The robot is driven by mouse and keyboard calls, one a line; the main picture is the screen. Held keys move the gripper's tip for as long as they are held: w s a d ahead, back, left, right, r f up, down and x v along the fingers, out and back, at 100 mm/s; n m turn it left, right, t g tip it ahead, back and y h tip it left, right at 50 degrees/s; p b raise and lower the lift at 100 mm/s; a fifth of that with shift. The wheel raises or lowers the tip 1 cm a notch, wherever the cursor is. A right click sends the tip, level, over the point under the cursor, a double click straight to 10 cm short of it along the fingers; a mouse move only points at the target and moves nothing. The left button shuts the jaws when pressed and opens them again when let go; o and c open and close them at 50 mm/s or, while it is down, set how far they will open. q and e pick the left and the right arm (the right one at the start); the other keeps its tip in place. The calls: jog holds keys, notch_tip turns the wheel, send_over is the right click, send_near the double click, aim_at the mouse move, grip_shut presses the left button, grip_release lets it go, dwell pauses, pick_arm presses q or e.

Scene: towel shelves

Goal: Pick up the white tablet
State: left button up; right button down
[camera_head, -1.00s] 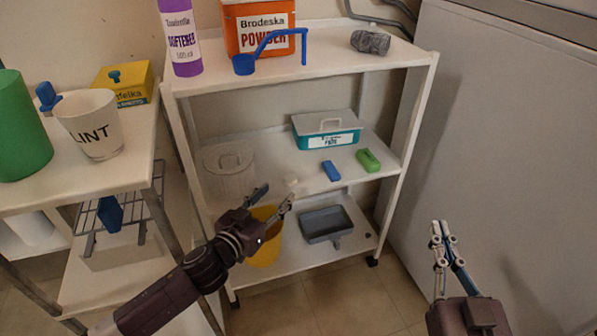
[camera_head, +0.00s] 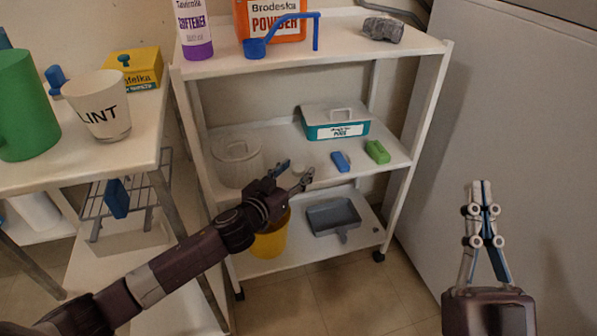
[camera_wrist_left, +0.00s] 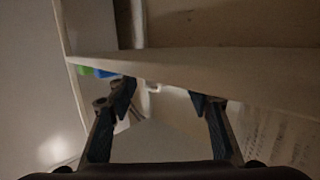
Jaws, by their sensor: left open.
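The small white tablet (camera_head: 298,169) lies on the middle shelf of the white rack, left of a blue block, partly hidden behind my left gripper. My left gripper (camera_head: 295,172) is open at the shelf's front edge, its fingertips either side of the tablet in the head view. In the left wrist view the open fingers (camera_wrist_left: 163,95) frame a small pale shape (camera_wrist_left: 153,87), probably the tablet, beyond the fingertips. Contact cannot be made out. My right gripper (camera_head: 480,187) has its fingertips together, empty, at the right before the big white panel.
On the middle shelf stand a lidded clear tub (camera_head: 236,160), a teal box (camera_head: 335,124), the blue block (camera_head: 340,161) and a green block (camera_head: 377,151). Below are a yellow bucket (camera_head: 271,240) and a grey dustpan (camera_head: 331,217). The upper shelf (camera_head: 330,50) overhangs.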

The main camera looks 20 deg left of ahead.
pick_arm(q)
jog(key=shift+c, duration=0.2)
jog(key=c, duration=1)
jog(key=shift+r, duration=0.1)
pick_arm(e)
jog(key=shift+w, duration=0.1)
